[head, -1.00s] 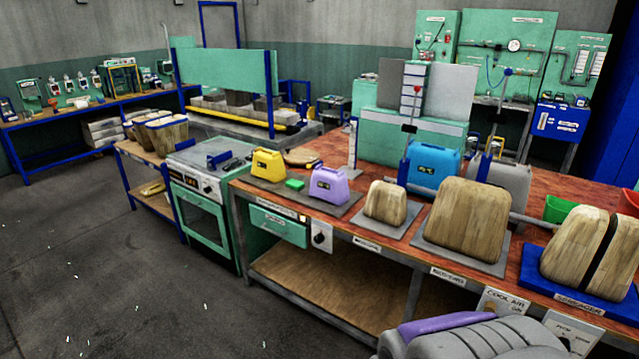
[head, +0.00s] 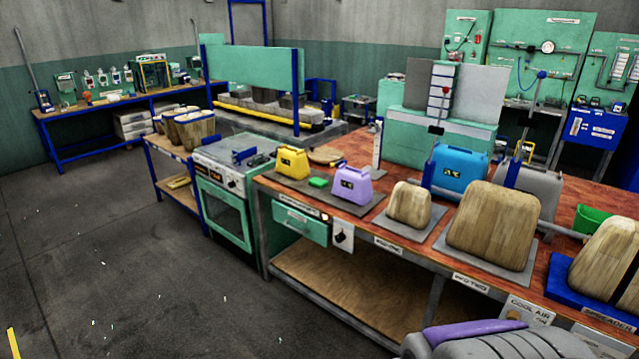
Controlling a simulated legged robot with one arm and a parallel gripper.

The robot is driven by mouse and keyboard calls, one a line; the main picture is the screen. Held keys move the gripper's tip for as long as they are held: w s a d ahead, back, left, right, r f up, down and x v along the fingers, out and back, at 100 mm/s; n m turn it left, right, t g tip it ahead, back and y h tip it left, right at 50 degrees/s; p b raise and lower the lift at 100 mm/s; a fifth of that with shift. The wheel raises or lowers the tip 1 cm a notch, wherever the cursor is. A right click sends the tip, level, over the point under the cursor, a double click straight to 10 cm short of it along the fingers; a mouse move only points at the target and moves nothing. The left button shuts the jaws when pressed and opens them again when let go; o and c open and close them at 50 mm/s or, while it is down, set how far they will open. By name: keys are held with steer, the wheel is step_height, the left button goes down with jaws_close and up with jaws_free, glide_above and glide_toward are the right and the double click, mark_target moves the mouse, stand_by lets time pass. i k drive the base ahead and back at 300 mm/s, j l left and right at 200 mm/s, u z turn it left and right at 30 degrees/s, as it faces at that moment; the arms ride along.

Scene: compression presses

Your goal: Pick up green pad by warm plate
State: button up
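The green pad (head: 318,182) is a small flat bright-green block. It lies on a dark grey plate (head: 357,207) at the left end of the red-brown bench, between a yellow block with a handle (head: 292,162) and a purple block with a handle (head: 352,185). I cannot tell from labels which plate is the warm one. A grey rounded part with a purple strip (head: 475,338) at the bottom right appears to be part of my own body. My gripper does not show in this view.
Wooden blocks (head: 492,228) and a blue block (head: 456,170) stand along the bench (head: 432,252) to the right. A green oven (head: 222,205) adjoins its left end. Open grey floor (head: 120,270) lies to the left and front. A drawer (head: 299,222) is under the bench edge.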

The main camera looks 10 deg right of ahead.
mark_target(317, 182)
steer(key=i+l+u, duration=0.1)
steer(key=i+u, duration=0.15)
steer(key=i, duration=2.7)
